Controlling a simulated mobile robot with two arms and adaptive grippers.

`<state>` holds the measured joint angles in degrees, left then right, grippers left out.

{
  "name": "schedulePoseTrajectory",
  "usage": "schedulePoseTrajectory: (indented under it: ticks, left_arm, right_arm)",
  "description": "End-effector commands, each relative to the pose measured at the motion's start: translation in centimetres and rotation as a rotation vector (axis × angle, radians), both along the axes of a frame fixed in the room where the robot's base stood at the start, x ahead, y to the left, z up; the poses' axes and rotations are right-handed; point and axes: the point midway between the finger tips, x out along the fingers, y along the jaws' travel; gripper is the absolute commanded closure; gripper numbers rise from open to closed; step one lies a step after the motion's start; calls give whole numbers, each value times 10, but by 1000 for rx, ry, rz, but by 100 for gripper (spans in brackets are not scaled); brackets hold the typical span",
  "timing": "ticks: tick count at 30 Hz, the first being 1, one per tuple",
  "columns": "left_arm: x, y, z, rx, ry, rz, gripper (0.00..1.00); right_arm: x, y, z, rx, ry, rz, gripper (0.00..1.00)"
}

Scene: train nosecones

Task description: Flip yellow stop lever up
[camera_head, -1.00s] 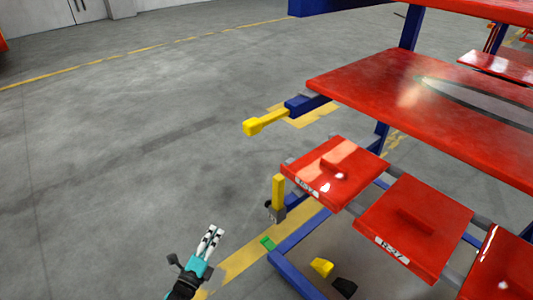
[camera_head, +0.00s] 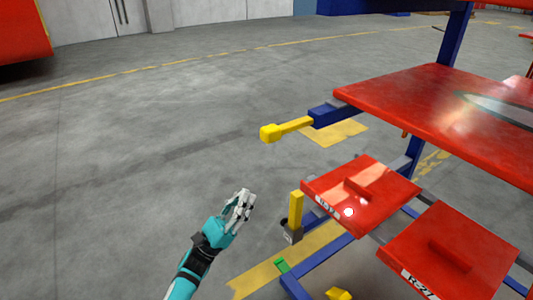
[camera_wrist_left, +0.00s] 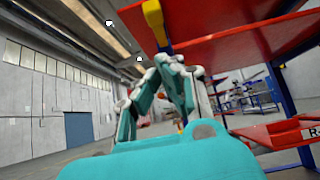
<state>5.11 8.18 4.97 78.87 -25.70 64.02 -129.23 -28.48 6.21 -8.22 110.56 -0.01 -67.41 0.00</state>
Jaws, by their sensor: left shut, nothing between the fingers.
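A yellow lever (camera_head: 285,129) sticks out level to the left from a blue bar at the corner of the upper red shelf. A second yellow lever (camera_head: 296,209) stands upright beside the lower red panel. My left gripper (camera_head: 243,203) is shut and empty, below the level lever and left of the upright one, apart from both in the picture. In the left wrist view its fingers (camera_wrist_left: 163,80) point upward, with a yellow lever (camera_wrist_left: 154,22) above them near the shelf's underside. My right gripper is not in view.
The upper red shelf (camera_head: 440,110) and lower red panels (camera_head: 360,195) fill the right side on a blue frame. A green piece (camera_head: 282,266) and a yellow piece (camera_head: 338,294) are low by the frame. Grey floor on the left is clear.

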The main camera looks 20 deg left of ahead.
Motion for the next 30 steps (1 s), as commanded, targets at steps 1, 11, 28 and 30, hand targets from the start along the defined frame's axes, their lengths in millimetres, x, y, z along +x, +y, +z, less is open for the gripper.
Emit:
schedulePoseTrajectory:
  ticks: [1, 11, 28, 30]
  left_arm:
    - [3, -3, 6, -1, -3, -1, 100]
    - [40, -32, 55, 0, -4, -2, 100]
    - [53, -41, 107, -1, 1, -1, 100]
    - [52, -41, 107, -1, 1, -1, 100]
  right_arm:
    - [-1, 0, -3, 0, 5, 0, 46]
    - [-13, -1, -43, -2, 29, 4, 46]
    - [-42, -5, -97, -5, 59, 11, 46]
    - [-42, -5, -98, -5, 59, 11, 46]
